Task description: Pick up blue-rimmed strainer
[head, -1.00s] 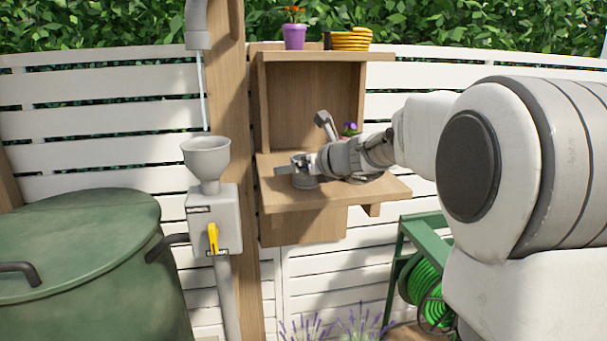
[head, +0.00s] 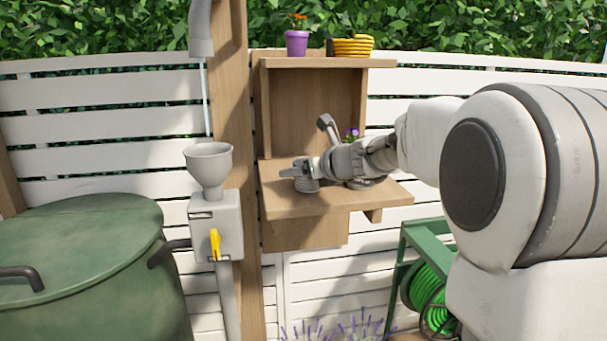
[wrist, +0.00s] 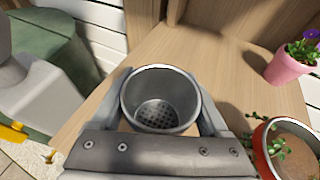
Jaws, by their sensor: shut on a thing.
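The strainer (wrist: 160,82) is a grey metal cup with a perforated bottom, upright in the wrist view. Its visible rim looks pale grey; I see no clear blue on it. My gripper (wrist: 164,98) is shut on it, one finger on each side of its wall. In the head view the strainer (head: 307,186) is small and partly covered by my gripper (head: 301,171), at the left part of the wooden shelf (head: 330,203). It is at or very close to the shelf surface; I cannot tell if they touch.
A pink pot with purple flowers (wrist: 291,66) stands at the right. A grey funnel (head: 208,165) and green barrel (head: 80,250) are left of the shelf.

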